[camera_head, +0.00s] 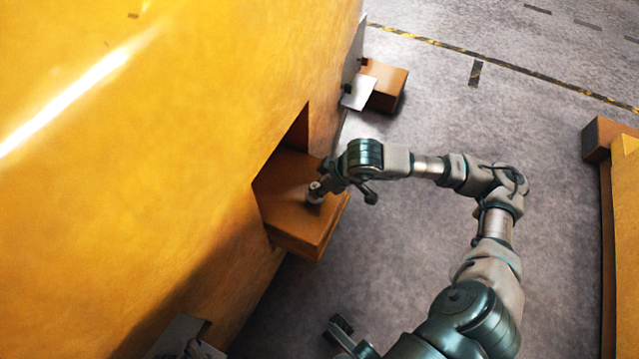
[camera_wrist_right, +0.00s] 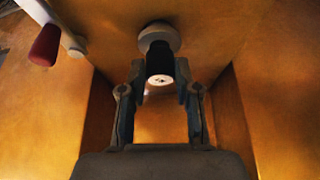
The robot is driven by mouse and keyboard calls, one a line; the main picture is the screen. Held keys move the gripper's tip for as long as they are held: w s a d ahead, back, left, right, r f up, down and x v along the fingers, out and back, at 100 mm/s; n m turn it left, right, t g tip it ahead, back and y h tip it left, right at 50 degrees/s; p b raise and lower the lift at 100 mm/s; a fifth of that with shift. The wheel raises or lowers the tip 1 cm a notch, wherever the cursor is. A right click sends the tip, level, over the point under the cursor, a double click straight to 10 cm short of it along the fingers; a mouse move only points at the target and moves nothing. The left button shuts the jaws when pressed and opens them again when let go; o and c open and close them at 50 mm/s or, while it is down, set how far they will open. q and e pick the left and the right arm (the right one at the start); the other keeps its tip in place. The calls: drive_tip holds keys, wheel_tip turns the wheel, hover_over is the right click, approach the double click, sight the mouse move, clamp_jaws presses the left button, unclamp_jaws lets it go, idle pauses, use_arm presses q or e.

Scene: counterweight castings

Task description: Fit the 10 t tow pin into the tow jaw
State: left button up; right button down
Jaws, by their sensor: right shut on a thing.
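The tow jaw (camera_head: 295,235) is an orange-brown block standing out of a recess in the big yellow casting in the head view. My right gripper (camera_head: 322,184) is over its top, near the outer right side. In the right wrist view my right gripper (camera_wrist_right: 158,92) is shut on the tow pin (camera_wrist_right: 160,62), a dark cylinder with a pale round collar. The collar is close to the orange surface; I cannot tell whether the pin is in a hole. A little of the pin (camera_head: 315,196) shows in the head view.
The yellow casting (camera_head: 130,170) fills the left. A brown block (camera_head: 385,85) and a pale plate (camera_head: 359,92) stand beyond the jaw. A red-handled rod (camera_wrist_right: 46,45) is at upper left in the wrist view. Grey floor (camera_head: 410,270) is open at right, with yellow-brown blocks (camera_head: 625,200) beyond.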

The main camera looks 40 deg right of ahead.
use_arm(q)
drive_tip(key=shift+s+r, duration=0.15)
drive_tip(key=shift+s+a+r+n+t+b, duration=0.2)
drive_tip(key=shift+s+r+n+t+b, duration=0.1)
drive_tip(key=shift+s+t, duration=0.35)
use_arm(e)
drive_tip(key=shift+f, duration=0.3)
use_arm(q)
drive_tip(key=shift+s+r+t+y, duration=0.15)
drive_tip(key=shift+s+t+y, duration=0.05)
drive_tip(key=shift+t+y, duration=0.15)
use_arm(e)
drive_tip(key=shift+f, duration=0.2)
drive_tip(key=c, duration=0.7)
unclamp_jaws()
drive_tip(key=shift+c, duration=0.2)
drive_tip(key=shift+f, duration=0.1)
use_arm(q)
drive_tip(key=shift+a, duration=0.1)
use_arm(e)
drive_tip(key=v, duration=1.2)
use_arm(q)
drive_tip(key=shift+w, duration=0.1)
